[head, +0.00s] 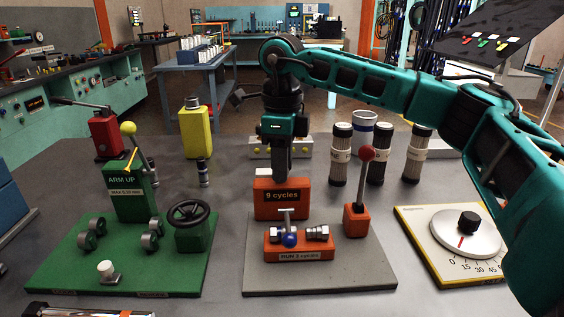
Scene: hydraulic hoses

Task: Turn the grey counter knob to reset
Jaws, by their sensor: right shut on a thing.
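The orange counter box (282,207) stands at the back of a grey base plate (320,280), its label reading "9 cycles". My right gripper (283,176) comes down from above, with its fingers at the top of the counter box. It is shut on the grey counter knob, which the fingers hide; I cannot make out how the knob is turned. A pale block (263,173) shows just left of the fingers. My left gripper is not in view.
An orange block marked "RUN 9 cycles" (299,244) with hose fittings sits in front of the counter. A red-knobbed lever (359,200) stands to its right. A green rig (120,250) stands left, a dial board (460,245) right, and dark cylinders (378,158) behind.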

